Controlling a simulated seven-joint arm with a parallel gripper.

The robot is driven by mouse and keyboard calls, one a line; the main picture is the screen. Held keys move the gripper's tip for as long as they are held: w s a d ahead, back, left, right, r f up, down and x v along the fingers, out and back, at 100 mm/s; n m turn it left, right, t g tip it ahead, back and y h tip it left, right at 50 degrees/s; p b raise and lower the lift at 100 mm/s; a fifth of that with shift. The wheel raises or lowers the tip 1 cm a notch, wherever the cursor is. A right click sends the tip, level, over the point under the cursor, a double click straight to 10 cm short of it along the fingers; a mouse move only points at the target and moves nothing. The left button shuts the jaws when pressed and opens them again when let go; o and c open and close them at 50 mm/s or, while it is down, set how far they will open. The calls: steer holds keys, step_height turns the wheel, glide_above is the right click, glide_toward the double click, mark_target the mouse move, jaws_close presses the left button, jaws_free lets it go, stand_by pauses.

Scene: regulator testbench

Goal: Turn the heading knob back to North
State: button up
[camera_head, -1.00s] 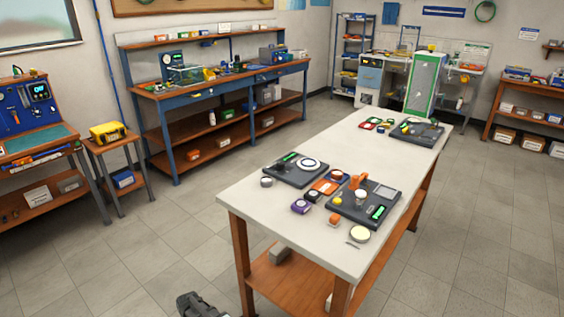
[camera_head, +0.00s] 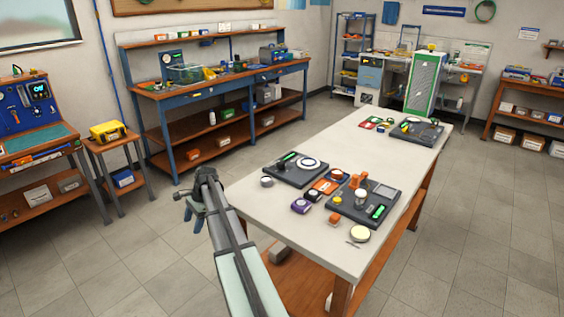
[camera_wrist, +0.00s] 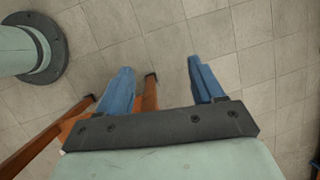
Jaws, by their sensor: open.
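On the white table, a dark panel (camera_head: 284,174) carries a large white round dial (camera_head: 310,163) and a green strip. A second dark panel (camera_head: 375,214) carries an orange upright part (camera_head: 354,182), a whitish knob (camera_head: 360,196) and a grey screen. A third dark panel (camera_head: 418,134) lies at the far end. I cannot tell which part is the heading knob; no markings are readable. My gripper (camera_head: 186,208) is off the table's left edge, apart from all panels. In the wrist view, its blue fingers (camera_wrist: 160,66) are apart, with only floor and wood between and beyond them.
A blue workbench (camera_head: 218,85) stands behind; floor lies between.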

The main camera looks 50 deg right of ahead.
steer(key=w+d+r+m+t, duration=0.1)
steer(key=w+d+r+m, duration=0.2)
steer(key=d+r, duration=0.75)
step_height(320, 180, up, 16)
steer(key=m+t+h, duration=0.2)
steer(key=m+h, duration=0.1)
steer(key=m, duration=0.8)
glide_above(281, 162)
steer(key=s, duration=0.6)
steer(key=shift+g, duration=0.3)
steer(key=x, duration=0.9)
steer(key=d+x, duration=0.1)
steer(key=x, duration=0.4)
steer(key=shift+w, duration=0.15)
steer(key=c, duration=1.1)
